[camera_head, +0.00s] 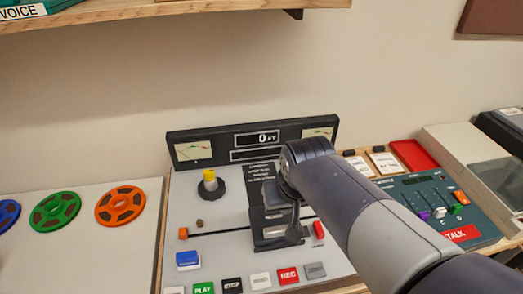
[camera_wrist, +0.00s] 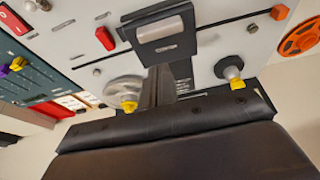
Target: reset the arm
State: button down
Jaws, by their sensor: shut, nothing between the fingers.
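My arm comes in from the lower right of the head view and bends down over the tape machine (camera_head: 222,221). My gripper (camera_head: 295,232) points down near the machine's dark central head block (camera_head: 262,175), and the wrist partly covers that block. In the wrist view, my gripper (camera_wrist: 160,85) shows as a narrow dark strip, its fingers together with nothing held. The head block's grey-faced cover (camera_wrist: 167,32) lies just beyond the fingertips. I cannot tell whether they touch it.
Yellow-capped spindles (camera_wrist: 237,83) stand on both sides of my fingers. A dark meter panel (camera_head: 218,147) rises behind. Green (camera_head: 55,211) and orange (camera_head: 120,205) reels lie left. A mixer (camera_head: 440,207) with a TALK button is right. A shelf (camera_head: 150,10) hangs above; the wall space between is clear.

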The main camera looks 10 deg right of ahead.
aim_at(281, 227)
jog(key=shift+b+x, duration=0.65)
jog(key=shift+x, duration=3.85)
jog(key=shift+s, duration=0.2)
